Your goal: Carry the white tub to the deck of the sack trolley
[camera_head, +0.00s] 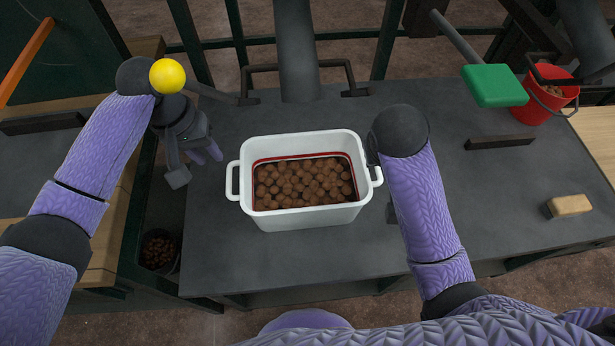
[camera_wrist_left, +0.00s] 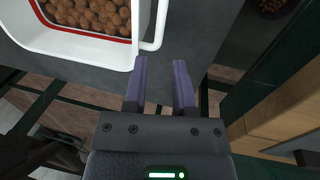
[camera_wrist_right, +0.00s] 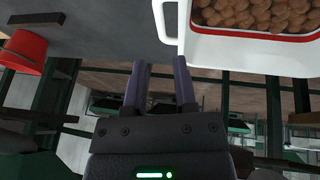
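The white tub (camera_head: 300,217) holds many brown balls and stands upright on the grey worktop. It has a handle loop at each end. My left gripper (camera_head: 207,154) is open and empty, left of the tub and apart from its left handle (camera_wrist_left: 152,43). My right gripper (camera_wrist_right: 160,62) is open, its fingertips near the tub's right handle (camera_wrist_right: 160,22); touching cannot be told. In the head view my right wrist hides most of that gripper. I cannot make out the sack trolley in any view.
The grey worktop (camera_head: 480,200) has free room right of the tub. A tan block (camera_head: 569,206), a dark bar (camera_head: 499,142) and a red bucket (camera_head: 545,106) are at right. A green block (camera_head: 494,86) and yellow ball (camera_head: 167,76) appear above. A grey pipe (camera_head: 297,50) rises behind.

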